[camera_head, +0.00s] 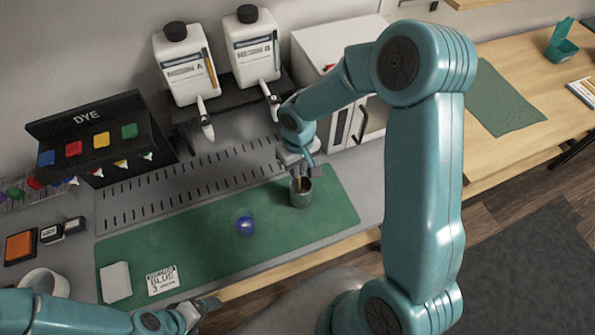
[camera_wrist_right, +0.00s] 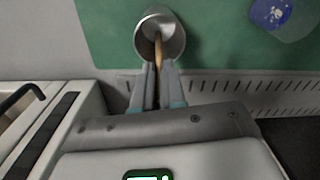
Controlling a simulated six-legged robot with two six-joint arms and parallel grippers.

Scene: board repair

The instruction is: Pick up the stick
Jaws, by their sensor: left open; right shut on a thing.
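The stick (camera_wrist_right: 158,48) is thin and wooden, and it stands in a metal cup (camera_wrist_right: 170,24). The cup (camera_head: 301,198) sits on the right part of the green mat (camera_head: 190,252). My right gripper (camera_head: 303,168) is above the cup; in the right wrist view its fingers (camera_wrist_right: 158,85) are shut on the stick's upper end. The stick's lower part is inside the cup. My left gripper (camera_head: 203,306) is open and empty at the mat's front edge, low in the head view, and its fingers show only in part.
A clear cup with blue liquid (camera_head: 245,225) stands mid-mat. A white block (camera_head: 116,282) and a card reading BLUE (camera_head: 162,280) lie at the mat's left. Resin bottles (camera_head: 186,68) and a dye rack (camera_head: 88,125) stand behind. A white cabinet (camera_head: 325,50) is behind my right arm.

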